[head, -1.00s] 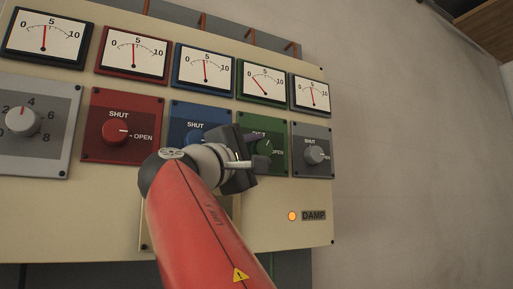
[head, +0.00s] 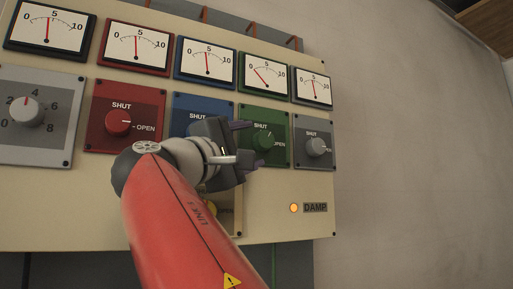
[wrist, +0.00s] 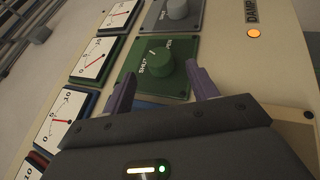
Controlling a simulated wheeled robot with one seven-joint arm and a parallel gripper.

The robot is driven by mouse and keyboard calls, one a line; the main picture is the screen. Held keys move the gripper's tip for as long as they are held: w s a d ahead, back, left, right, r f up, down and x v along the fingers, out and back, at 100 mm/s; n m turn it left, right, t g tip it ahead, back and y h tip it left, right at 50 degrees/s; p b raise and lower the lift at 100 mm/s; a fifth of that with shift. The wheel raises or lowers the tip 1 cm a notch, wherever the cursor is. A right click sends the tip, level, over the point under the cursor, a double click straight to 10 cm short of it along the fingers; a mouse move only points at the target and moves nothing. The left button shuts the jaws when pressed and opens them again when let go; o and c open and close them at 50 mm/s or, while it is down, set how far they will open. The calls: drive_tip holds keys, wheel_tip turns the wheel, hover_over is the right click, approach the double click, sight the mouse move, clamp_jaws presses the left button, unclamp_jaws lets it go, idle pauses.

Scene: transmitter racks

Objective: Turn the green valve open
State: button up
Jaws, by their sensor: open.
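The green valve knob (head: 263,140) sits on a green plate with SHUT above it and OPEN to its right. It also shows in the wrist view (wrist: 160,64), with a light mark that appears to lie between the two words. My gripper (head: 247,144) is open and empty, just left of the green knob in the head view. In the wrist view its two purple fingers (wrist: 161,76) point toward the knob, one at each side; I cannot tell whether they touch it. The green-framed gauge (head: 265,73) above has its needle on the low side.
A blue valve plate (head: 205,104), partly hidden by my gripper, lies left of the green one. A grey knob (head: 316,147) is close on the right, and a red knob (head: 118,123) farther left. A lit orange lamp (head: 294,208) stands beside a DAMP label below right.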

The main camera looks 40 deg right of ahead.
sight(263, 144)
drive_tip(key=v, duration=0.4)
drive_tip(key=d+n+t+h+b, duration=0.1)
drive_tip(key=d+b, duration=0.1)
drive_tip(key=w+d+r+n+t+h+b, duration=0.1)
drive_tip(key=d+n+t, duration=0.1)
drive_tip(key=d, duration=0.1)
drive_tip(key=d+r+n+t+h+b, duration=0.1)
drive_tip(key=d+n+t+b, duration=0.1)
drive_tip(key=d, duration=0.1)
drive_tip(key=shift+w+r+b, duration=0.15)
drive_tip(key=shift+w+b, duration=0.15)
idle(0.4)
